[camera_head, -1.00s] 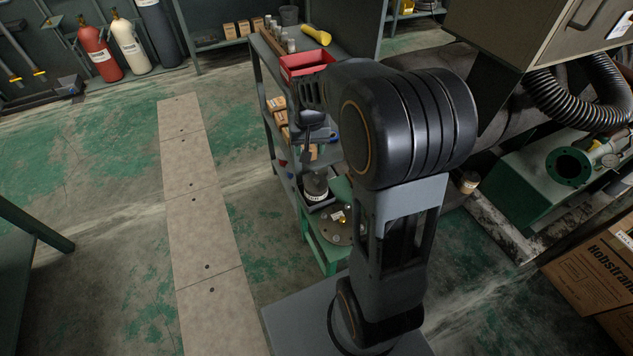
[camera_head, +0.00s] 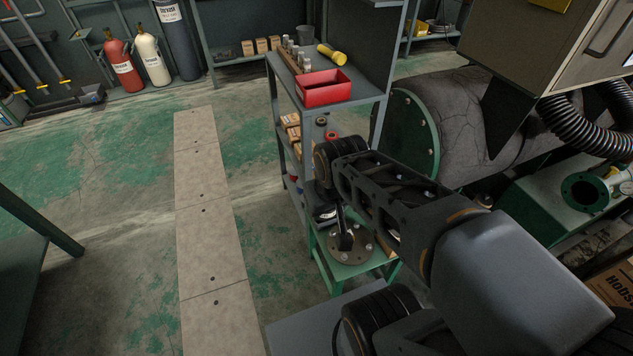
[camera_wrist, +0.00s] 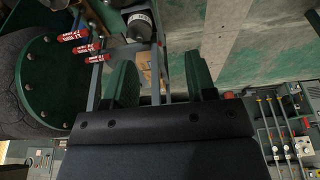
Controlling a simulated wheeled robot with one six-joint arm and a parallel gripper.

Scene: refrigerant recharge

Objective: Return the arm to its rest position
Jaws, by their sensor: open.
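My arm (camera_head: 400,195) reaches from the lower right of the head view towards the shelf, bent low, with its wrist end (camera_head: 335,155) beside the shelf's right front post. My gripper (camera_wrist: 160,82) shows in the wrist view as two green-padded fingers set wide apart, with nothing held between them. In the head view its fingers are not clearly seen.
The shelf (camera_head: 372,98) with a red bin (camera_head: 327,88) stands close to my arm. A green stand (camera_head: 340,272) with a round flange is just below. A green-ended tank (camera_head: 412,130) and a cabinet (camera_head: 550,45) are at right. The floor at left is open.

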